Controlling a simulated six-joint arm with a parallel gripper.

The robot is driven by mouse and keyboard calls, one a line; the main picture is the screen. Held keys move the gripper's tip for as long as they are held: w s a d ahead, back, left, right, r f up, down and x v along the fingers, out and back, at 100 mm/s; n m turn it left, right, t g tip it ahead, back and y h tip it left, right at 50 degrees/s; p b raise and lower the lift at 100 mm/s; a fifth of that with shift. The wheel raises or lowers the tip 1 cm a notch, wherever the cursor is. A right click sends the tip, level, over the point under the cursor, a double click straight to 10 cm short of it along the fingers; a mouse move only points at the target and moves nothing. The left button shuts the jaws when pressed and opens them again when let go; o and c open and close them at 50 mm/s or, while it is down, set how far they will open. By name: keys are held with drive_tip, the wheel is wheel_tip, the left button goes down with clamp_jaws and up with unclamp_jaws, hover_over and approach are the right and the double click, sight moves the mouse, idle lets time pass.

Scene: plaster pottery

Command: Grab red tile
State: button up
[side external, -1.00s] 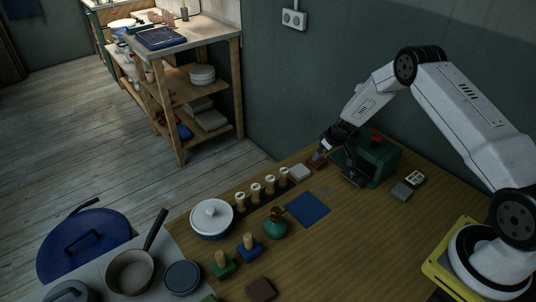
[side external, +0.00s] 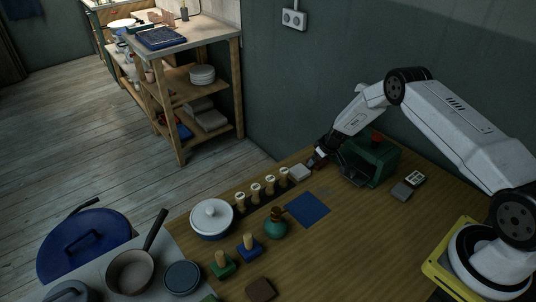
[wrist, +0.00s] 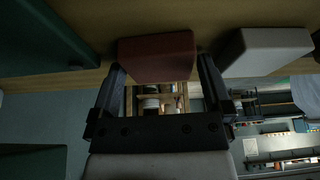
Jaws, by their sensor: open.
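The red tile (wrist: 157,56) is a dark red block on the wooden table. In the wrist view it sits between the two fingers of my gripper (wrist: 158,82), which are open on either side of it. I cannot tell if either finger touches it. In the side view my gripper (side external: 315,163) is low at the table's far edge, and the tile there is mostly hidden by it.
A pale tile (wrist: 264,50) lies close beside the red one; it also shows in the side view (side external: 299,172). A green box-like machine (side external: 370,163) stands close on the other side. A blue square (side external: 307,209) lies nearer on the table. Stamps (side external: 255,193) stand in a row at left.

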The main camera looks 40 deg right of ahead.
drive_tip(key=c, duration=1.1)
drive_tip(key=shift+r, duration=0.1)
drive_tip(key=shift+r, duration=1.05)
drive_tip(key=s+a+r, duration=0.4)
drive_tip(key=s+r, duration=0.6)
drive_tip(key=s, duration=0.3)
drive_tip(key=shift+s+r, duration=0.2)
drive_tip(key=shift+r, duration=0.15)
